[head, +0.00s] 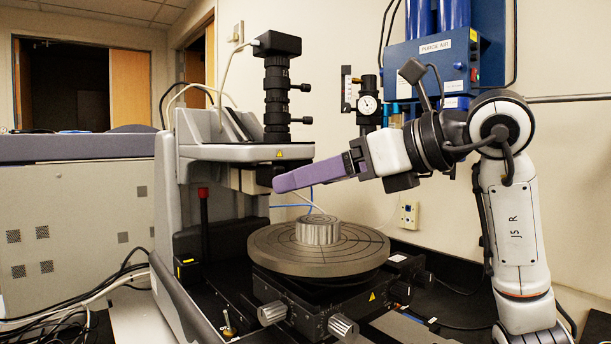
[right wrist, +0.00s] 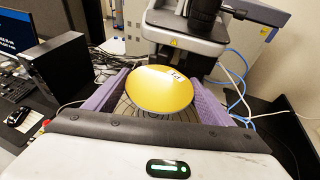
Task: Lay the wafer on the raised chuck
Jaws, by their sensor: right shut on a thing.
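A gold, round wafer (right wrist: 160,92) with a small white label at its top edge lies flat between the purple fingers of my right gripper (right wrist: 158,78) in the right wrist view. The fingers are shut on its two sides. In the head view my right gripper (head: 279,184) reaches in from the right, above the stage, and its fingers hide the wafer. The raised chuck (head: 318,233) is a short silver cylinder in the middle of the dark round stage (head: 275,256). The gripper is clearly above the chuck, with a gap between them. My left gripper is not in view.
The profiler's head (head: 230,150) with its upright black microscope tube (head: 277,95) stands just behind and left of the fingers. Silver knobs (head: 343,327) stick out below the stage. A blue purge air unit (head: 433,62) hangs on the wall. Cables lie at the lower left.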

